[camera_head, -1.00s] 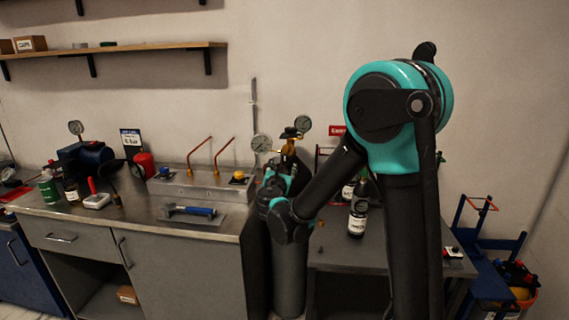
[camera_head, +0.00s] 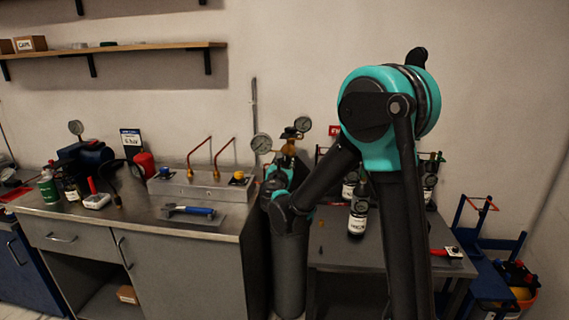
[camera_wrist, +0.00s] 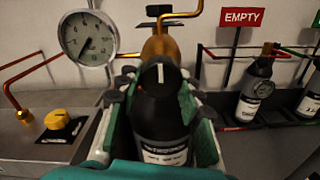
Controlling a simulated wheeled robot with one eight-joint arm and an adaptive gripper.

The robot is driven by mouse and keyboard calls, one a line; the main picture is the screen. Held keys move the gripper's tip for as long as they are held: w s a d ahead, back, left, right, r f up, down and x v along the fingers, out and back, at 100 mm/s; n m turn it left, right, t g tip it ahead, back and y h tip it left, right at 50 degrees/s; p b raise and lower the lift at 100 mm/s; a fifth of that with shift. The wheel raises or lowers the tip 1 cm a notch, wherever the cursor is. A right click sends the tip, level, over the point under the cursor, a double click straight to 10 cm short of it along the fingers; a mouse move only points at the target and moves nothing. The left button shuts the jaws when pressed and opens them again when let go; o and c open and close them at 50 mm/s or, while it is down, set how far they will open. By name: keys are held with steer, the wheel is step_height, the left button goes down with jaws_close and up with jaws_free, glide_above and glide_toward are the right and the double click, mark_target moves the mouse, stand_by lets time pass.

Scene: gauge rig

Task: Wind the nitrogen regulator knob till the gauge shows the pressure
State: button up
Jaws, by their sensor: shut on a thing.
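The black regulator knob (camera_wrist: 159,75) with a white mark near the top of its face is between my gripper's fingers (camera_wrist: 157,95) in the wrist view. My gripper is shut on it. The brass regulator (camera_wrist: 163,46) is behind it. A round white gauge (camera_wrist: 88,38) is at upper left, its dark needle pointing down and left; its fine markings are too small to read surely. A dark body with a white label (camera_wrist: 165,156) shows below the knob. In the head view, the gauge (camera_head: 261,143) also shows, and my arm partly hides the regulator.
A setpoint sign (camera_head: 131,139) stands on the bench at left; it seems to read 6 bar. A second gauge (camera_head: 303,124) is right of the regulator. A yellow knob (camera_wrist: 62,118) is at left, a red EMPTY sign (camera_wrist: 242,18) and dark bottles (camera_wrist: 255,95) at right.

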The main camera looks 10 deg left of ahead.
steer(key=shift+c, duration=0.7)
steer(key=shift+m, duration=0.4)
steer(key=m, duration=0.2)
steer(key=shift+a+m, duration=0.1)
steer(key=shift+m, duration=0.3)
steer(key=m, duration=0.5)
steer(key=shift+r, duration=0.1)
steer(key=m, duration=0.5)
steer(key=shift+a+r, duration=0.1)
steer(key=m, duration=0.4)
